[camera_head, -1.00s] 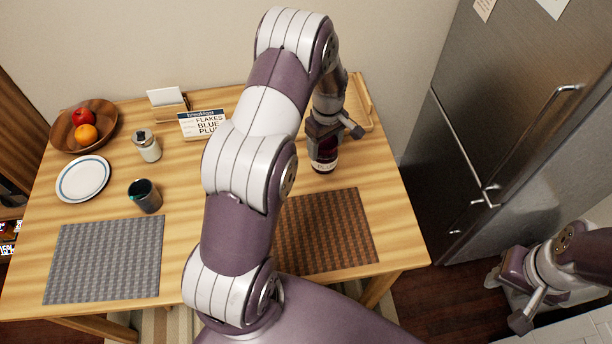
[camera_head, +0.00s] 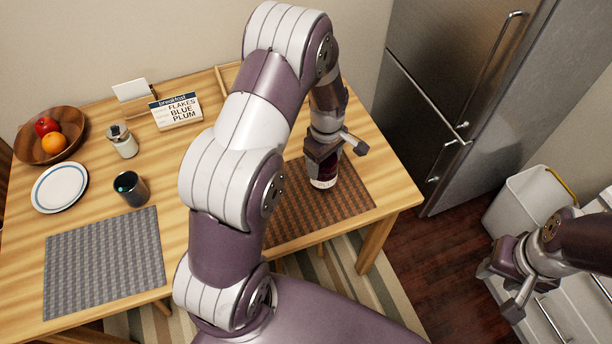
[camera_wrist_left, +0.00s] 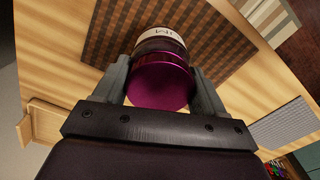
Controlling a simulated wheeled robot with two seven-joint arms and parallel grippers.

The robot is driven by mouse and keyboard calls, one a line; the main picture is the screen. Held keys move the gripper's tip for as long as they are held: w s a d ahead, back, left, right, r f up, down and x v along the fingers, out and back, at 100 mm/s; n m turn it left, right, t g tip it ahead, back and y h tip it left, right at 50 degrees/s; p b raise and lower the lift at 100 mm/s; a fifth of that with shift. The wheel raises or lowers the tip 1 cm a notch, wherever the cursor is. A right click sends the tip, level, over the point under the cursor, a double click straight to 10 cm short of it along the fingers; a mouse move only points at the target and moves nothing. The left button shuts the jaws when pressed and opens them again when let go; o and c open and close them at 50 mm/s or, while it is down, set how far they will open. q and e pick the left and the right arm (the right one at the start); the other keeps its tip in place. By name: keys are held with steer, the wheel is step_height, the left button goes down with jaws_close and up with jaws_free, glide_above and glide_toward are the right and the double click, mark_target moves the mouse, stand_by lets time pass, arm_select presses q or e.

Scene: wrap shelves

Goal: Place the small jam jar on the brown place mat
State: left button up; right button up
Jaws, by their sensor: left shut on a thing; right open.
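The jam jar (camera_head: 323,181) is dark red with a white label, and its purple lid (camera_wrist_left: 160,85) faces the left wrist camera. My left gripper (camera_head: 324,160) is shut on the jar, with one finger on each side in the left wrist view (camera_wrist_left: 162,82). The jar is over the brown place mat (camera_head: 348,203), near its back part; I cannot tell whether it touches the mat. The mat also shows in the left wrist view (camera_wrist_left: 112,38), and my arm covers part of it in the head view. My right gripper (camera_head: 502,287) is open and empty, off the table at right.
A grey mat (camera_head: 104,262), a dark cup (camera_head: 130,188), a plate (camera_head: 60,187), a fruit bowl (camera_head: 50,140), a lidded jar (camera_head: 122,142) and a breakfast sign (camera_head: 176,111) are left of my arm. A wooden tray (camera_wrist_left: 43,119) lies behind. The fridge (camera_head: 440,90) stands right.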

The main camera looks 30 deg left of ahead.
arm_select(q)
steer(key=a+f, duration=0.1)
steer(key=f, duration=0.1)
steer(key=a+f+p, duration=0.1)
steer(key=a+f, duration=0.1)
steer(key=s+a+f, duration=0.1)
steer(key=f, duration=0.1)
steer(key=shift+s+a+f, duration=0.1)
steer(key=shift+a+f, duration=0.05)
steer(key=shift+a, duration=0.05)
steer(key=shift+f, duration=0.15)
steer(key=shift+s, duration=0.1)
arm_select(e)
steer(key=shift+s+r, duration=0.3)
steer(key=shift+r, duration=0.6)
arm_select(q)
steer(key=shift+f, duration=0.1)
steer(key=o, duration=1.3)
arm_select(e)
steer(key=shift+f, duration=0.1)
